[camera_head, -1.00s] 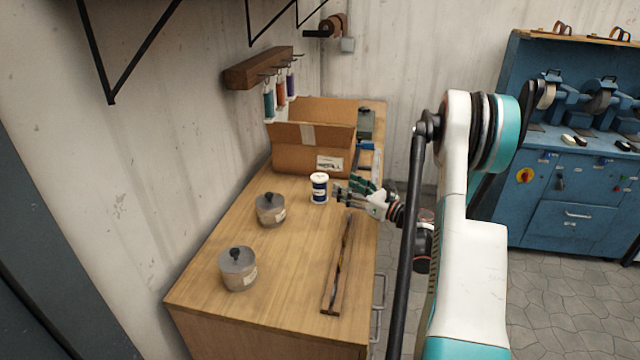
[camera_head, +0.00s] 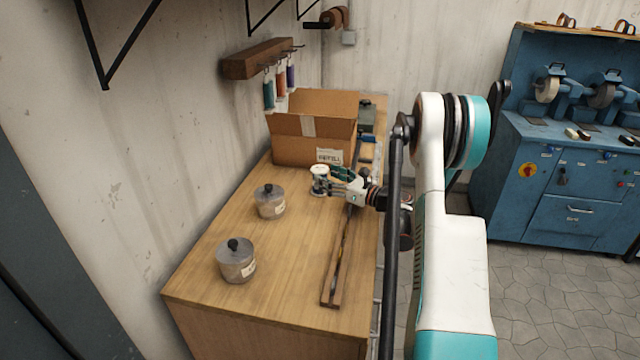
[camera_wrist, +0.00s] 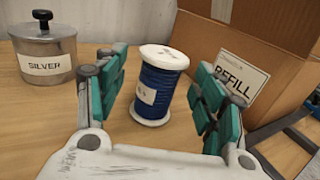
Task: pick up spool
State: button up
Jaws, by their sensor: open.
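A spool (camera_wrist: 160,86) of dark blue thread with white ends and a small white label stands upright on the wooden workbench. In the wrist view my gripper (camera_wrist: 162,90) is open, with its green-padded fingers on either side of the spool and a gap showing at each side. In the head view my gripper (camera_head: 330,181) reaches in from the right at the spool (camera_head: 319,173), low over the bench, and the fingers partly cover the spool.
A cardboard box (camera_head: 290,150) labelled REFILL stands just behind the spool. Two lidded metal tins, one (camera_head: 270,205) near and one (camera_head: 236,265) at the front left, stand on the workbench (camera_head: 215,215). A long wooden holder (camera_head: 334,275) lies along the right side.

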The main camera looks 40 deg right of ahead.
aim_at(326, 175)
jog(key=b+x, duration=0.1)
jog(key=x, duration=0.3)
jog(key=shift+w+d+r, duration=0.1)
jog(key=shift+r, duration=0.1)
jog(key=shift+c, duration=0.5)
jog(key=c, duration=1)
